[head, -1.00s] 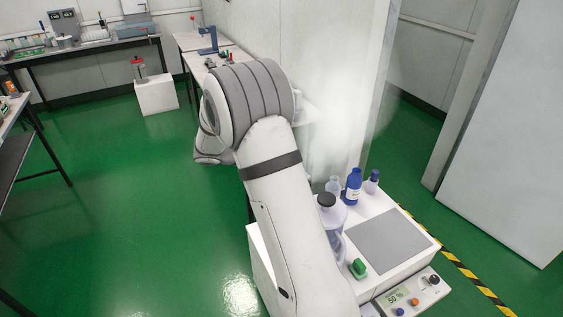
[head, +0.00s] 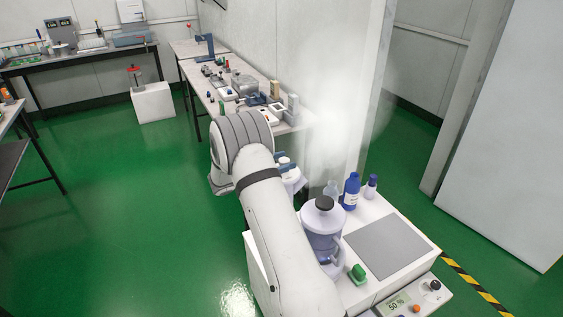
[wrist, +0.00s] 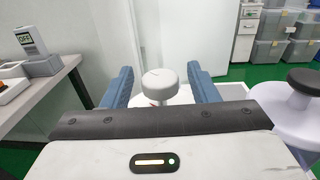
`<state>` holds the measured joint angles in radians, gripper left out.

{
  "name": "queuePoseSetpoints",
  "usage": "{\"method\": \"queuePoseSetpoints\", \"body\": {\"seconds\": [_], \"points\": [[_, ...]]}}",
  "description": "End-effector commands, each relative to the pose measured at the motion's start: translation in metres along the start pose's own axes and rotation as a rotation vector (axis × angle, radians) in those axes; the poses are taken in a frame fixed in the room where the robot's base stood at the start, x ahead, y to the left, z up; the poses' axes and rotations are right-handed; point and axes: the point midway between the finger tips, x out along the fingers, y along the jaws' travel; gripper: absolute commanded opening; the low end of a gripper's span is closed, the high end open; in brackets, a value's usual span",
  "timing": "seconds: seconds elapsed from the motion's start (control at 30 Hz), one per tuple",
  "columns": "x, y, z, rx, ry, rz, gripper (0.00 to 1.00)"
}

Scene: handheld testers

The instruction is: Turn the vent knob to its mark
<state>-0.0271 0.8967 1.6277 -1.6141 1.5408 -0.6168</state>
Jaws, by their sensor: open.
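A white round knob (wrist: 160,84) stands in the middle of the wrist view, with a short dark line on its face. I take it for the vent knob. My gripper (wrist: 160,71) is open, with one blue finger on each side of the knob and a visible gap at both sides. Whether the fingertips reach as far as the knob is unclear. In the head view my gripper (head: 287,158) is partly hidden behind my arm, near a small white rounded part. The target mark cannot be made out.
A jug with a dark lid (head: 322,228) stands on the white bench (head: 400,278), right of my gripper. Blue bottles (head: 351,191) and a green item (head: 357,273) are near it. A long table (head: 222,72) with several devices lies behind. A clear panel (head: 325,130) stands close by.

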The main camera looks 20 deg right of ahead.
Motion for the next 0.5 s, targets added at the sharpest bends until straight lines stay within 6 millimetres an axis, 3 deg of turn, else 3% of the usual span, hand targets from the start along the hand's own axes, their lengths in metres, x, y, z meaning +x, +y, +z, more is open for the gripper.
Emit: {"method": "queuePoseSetpoints", "body": {"seconds": [0.37,0.5], "points": [[0.0076,-0.0001,-0.0001,0.0,0.001,0.0,0.53],[0.0077,-0.0003,-0.0001,0.0,0.001,-0.001,0.42]]}}
